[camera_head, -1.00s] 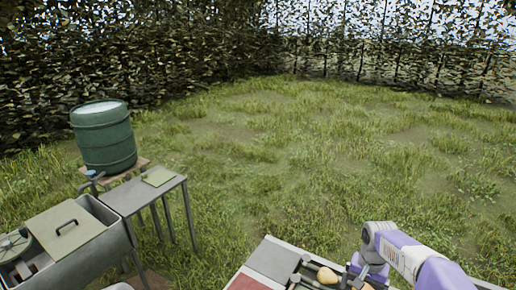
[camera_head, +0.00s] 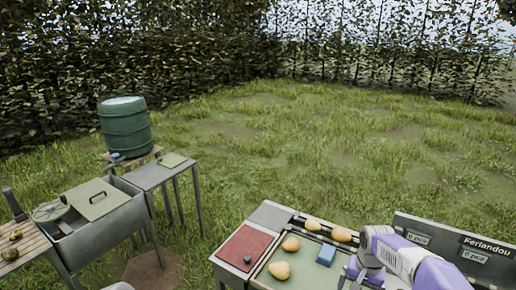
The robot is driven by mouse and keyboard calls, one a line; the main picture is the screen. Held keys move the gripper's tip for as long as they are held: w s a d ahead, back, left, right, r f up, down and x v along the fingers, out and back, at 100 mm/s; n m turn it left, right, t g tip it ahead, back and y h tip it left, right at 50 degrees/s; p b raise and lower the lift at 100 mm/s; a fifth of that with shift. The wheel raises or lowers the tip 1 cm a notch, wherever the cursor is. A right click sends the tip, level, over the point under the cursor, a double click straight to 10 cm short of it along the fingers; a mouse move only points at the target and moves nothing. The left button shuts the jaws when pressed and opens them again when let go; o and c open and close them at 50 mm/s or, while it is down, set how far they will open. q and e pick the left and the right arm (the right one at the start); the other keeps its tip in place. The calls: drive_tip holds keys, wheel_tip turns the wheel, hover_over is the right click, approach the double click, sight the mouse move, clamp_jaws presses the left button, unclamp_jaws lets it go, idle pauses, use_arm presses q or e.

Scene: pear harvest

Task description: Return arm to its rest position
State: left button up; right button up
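My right arm comes in from the lower right, white and purple, over the work table. Its gripper (camera_head: 356,276) points down at the bottom edge of the view and is partly cut off, so I cannot tell whether it is open or shut. Several yellow-orange pears lie on the table: one at the back (camera_head: 313,224), one beside my arm (camera_head: 341,234), one at the left (camera_head: 291,244) and one at the front (camera_head: 279,270). A blue block (camera_head: 326,255) sits between them and my gripper. My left gripper is not in view.
The table has a red panel (camera_head: 235,254) at its left and a dark sign board (camera_head: 482,246) at its right. A grey basin (camera_head: 105,232), a small side table (camera_head: 150,177) and a green barrel (camera_head: 125,127) stand at the left. Grass lies open behind.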

drive_tip(key=s+a+f+n+y+b, duration=0.15)
drive_tip(key=a+f, duration=0.25)
drive_tip(key=f, duration=0.5)
drive_tip(key=s+a+f+b, duration=0.2)
drive_tip(key=s+a+f, duration=0.15)
drive_tip(key=f, duration=0.45)
drive_tip(key=s+a+f+n+y+b, duration=0.15)
drive_tip(key=a+f, duration=0.25)
drive_tip(key=f, duration=0.5)
use_arm(q)
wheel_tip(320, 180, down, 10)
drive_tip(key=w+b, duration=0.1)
drive_tip(key=b, duration=0.3)
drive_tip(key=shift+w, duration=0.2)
use_arm(e)
drive_tip(key=s+a+f, duration=0.3)
drive_tip(key=s+f, duration=0.3)
drive_tip(key=s, duration=0.1)
drive_tip(key=s+a+f+y, duration=0.1)
drive_tip(key=s+a+f, duration=0.3)
drive_tip(key=s, duration=0.3)
drive_tip(key=shift+x, duration=0.9)
drive_tip(key=shift+s, duration=0.1)
